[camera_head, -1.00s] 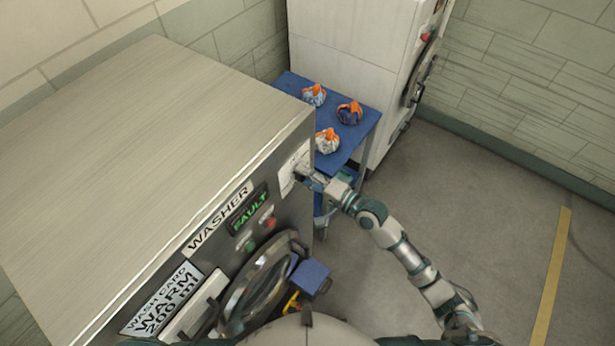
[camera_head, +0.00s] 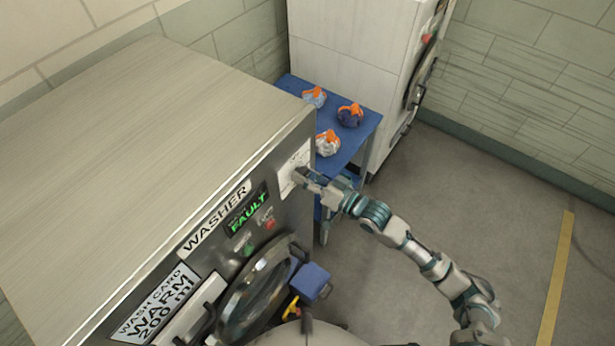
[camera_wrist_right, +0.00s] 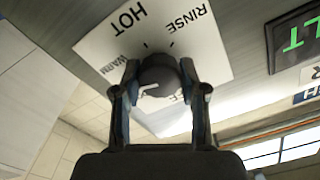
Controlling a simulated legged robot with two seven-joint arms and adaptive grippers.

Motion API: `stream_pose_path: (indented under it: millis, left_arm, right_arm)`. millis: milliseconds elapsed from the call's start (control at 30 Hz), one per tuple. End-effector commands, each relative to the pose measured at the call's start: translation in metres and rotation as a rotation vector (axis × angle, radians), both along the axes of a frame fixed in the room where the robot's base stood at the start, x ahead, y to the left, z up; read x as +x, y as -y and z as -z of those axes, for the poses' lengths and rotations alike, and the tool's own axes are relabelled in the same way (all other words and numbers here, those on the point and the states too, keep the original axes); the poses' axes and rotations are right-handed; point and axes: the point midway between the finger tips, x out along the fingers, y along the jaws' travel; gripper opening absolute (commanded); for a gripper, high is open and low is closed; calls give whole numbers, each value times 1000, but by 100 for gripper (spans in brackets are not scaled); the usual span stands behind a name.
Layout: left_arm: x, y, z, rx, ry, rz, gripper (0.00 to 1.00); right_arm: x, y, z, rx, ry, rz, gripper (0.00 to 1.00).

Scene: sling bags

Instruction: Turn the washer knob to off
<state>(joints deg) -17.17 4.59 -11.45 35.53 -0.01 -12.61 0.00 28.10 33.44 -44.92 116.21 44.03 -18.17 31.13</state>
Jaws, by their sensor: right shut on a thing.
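The washer (camera_head: 150,170) is a large brushed-metal machine filling the left of the head view. Its knob (camera_wrist_right: 158,82) is dark and round with a pale pointer mark, on a white dial plate (camera_wrist_right: 100,50). HOT, RINSE and WARM can be read on the plate; the rest of the lettering is partly covered. My right gripper (camera_head: 299,174) is at the plate, and in the wrist view its two fingers (camera_wrist_right: 158,92) are closed on either side of the knob. The knob's pointer lies toward the left finger, below WARM. My left gripper is not in view.
The washer front has a green FAULT display (camera_head: 248,212), a red button (camera_head: 269,224), a green button (camera_head: 249,248) and a round door (camera_head: 262,290). A blue cart (camera_head: 351,157) with several tied bags stands behind my right arm. Floor at right is clear.

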Motion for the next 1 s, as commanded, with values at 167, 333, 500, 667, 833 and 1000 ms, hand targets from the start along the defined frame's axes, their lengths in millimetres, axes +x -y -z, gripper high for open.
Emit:
stream_pose_path:
  millis: [167, 333, 500, 667, 833, 1000]
  left_arm:
    - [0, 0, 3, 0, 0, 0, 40]
    - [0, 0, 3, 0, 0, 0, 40]
    - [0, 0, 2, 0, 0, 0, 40]
    - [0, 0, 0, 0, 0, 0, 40]
    - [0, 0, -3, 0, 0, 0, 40]
    - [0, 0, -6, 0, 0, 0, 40]
  right_arm:
    - [-1, 0, 7, -108, 123, -1, 7]
    - [0, 1, 8, -203, 251, 0, 7]
    - [1, 1, 8, -299, 381, 1, 7]
    - [1, 2, 9, -389, 502, 1, 7]
    - [2, 3, 9, -485, 633, 2, 7]
    - [2, 4, 9, -578, 762, 2, 7]
